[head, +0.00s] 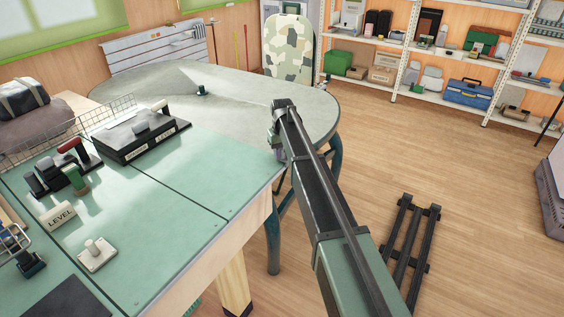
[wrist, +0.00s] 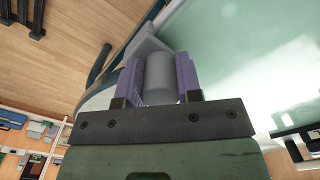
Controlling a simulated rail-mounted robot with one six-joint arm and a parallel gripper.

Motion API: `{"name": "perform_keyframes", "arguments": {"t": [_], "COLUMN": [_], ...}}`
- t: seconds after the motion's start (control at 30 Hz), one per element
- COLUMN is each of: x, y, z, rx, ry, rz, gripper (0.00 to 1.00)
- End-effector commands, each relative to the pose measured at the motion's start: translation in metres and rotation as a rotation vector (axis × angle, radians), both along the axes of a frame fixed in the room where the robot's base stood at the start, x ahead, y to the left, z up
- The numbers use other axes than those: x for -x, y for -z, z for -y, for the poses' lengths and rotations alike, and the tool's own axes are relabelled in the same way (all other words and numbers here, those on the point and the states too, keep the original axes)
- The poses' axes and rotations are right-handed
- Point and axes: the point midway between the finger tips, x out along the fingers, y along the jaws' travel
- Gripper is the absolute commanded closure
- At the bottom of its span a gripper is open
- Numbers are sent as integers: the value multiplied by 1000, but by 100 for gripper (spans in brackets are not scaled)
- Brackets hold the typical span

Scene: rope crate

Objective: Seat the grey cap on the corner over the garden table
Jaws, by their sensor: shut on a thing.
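The grey cap shows in the wrist view as a grey cylinder (wrist: 160,80) with a flat angled part beyond it. My gripper (head: 275,138) is shut on the cylinder, one purple finger on each side. In the head view it is at the bench corner on the garden table's side, and the cap is mostly hidden by my gripper and arm. The angled part lies close to the bench corner in the wrist view; I cannot tell whether it touches. The garden table (head: 240,90) is the rounded grey table behind the bench.
The green-topped bench (head: 165,205) holds a black case (head: 140,138), a LEVEL block (head: 58,215) and a pale knobbed piece (head: 97,254). A small dark green item (head: 201,91) stands on the garden table.

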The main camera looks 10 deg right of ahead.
Motion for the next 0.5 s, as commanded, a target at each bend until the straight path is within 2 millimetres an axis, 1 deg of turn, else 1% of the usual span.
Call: {"name": "perform_keyframes", "arguments": {"t": [0.5], "x": [0], "y": [7], "z": [0], "rx": [0], "ry": [0], "rz": [0], "gripper": [100]}}
